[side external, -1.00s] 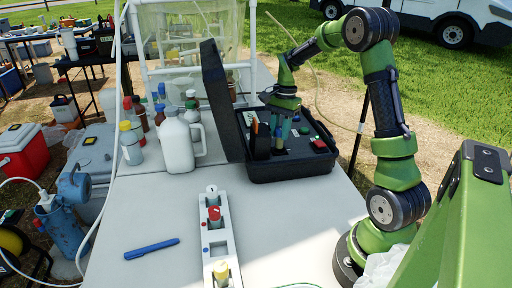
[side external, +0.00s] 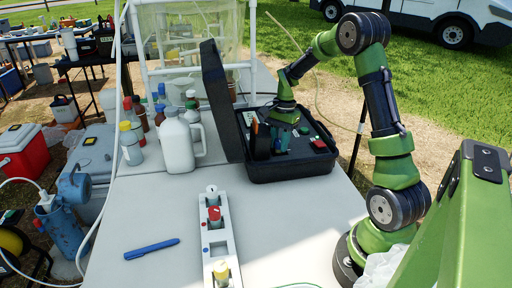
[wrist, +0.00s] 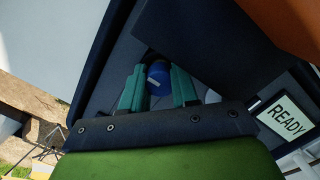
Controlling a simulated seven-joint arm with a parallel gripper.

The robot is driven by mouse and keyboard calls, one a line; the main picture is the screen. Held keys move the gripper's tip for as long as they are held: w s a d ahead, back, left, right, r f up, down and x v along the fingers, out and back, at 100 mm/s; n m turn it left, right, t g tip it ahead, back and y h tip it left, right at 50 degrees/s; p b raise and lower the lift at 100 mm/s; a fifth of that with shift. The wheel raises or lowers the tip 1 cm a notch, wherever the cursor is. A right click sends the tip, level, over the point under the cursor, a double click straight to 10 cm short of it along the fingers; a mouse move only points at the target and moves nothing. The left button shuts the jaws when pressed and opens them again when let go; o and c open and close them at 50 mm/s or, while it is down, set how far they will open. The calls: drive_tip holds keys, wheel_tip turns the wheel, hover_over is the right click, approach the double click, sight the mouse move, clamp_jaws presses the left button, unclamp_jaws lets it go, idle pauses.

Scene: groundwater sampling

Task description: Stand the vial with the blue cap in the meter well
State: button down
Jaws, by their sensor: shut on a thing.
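The blue cap (wrist: 159,74) of the vial sits between the two teal fingers of my gripper (wrist: 158,88) in the wrist view. The fingers are shut on it. The vial's body is hidden below the cap. In the side view my gripper (side external: 281,141) points down inside the open black meter case (side external: 290,172). The wrist view also shows the case's dark interior and a lit READY display (wrist: 287,117) to the right of the fingers. The meter well's opening is hidden under the gripper and vial, so I cannot tell how deep the vial sits.
The case's raised lid (side external: 221,100) stands left of my gripper. A white rack (side external: 218,240) with red-capped (side external: 214,213) and yellow-capped (side external: 221,270) vials lies in front. A white jug (side external: 177,145), bottles and a blue pen (side external: 152,249) are at left.

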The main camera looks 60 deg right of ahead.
drive_tip(key=c, duration=1.1)
unclamp_jaws()
drive_tip(key=shift+a+f, duration=0.1)
drive_tip(key=shift+f, duration=0.55)
wheel_tip(320, 180, up, 12)
drive_tip(key=d, duration=0.2)
drive_tip(key=a+r+n+t, duration=0.1)
drive_tip(key=a+r+n, duration=0.2)
drive_tip(key=a+r, duration=0.3)
drive_tip(key=shift+s+a+n+t, duration=1.05)
drive_tip(key=shift+s+a+n, duration=0.95)
drive_tip(key=shift+a, duration=1.35)
drive_tip(key=shift+s+a+n+t, duration=1)
drive_tip(key=shift+s+a+n, duration=1)
drive_tip(key=shift+a, duration=1.35)
drive_tip(key=shift+s+a+n+t, duration=1.05)
drive_tip(key=shift+s+a+n, duration=0.55)
drive_tip(key=shift+s+a, duration=1.25)
drive_tip(key=shift+w+a, duration=0.5)
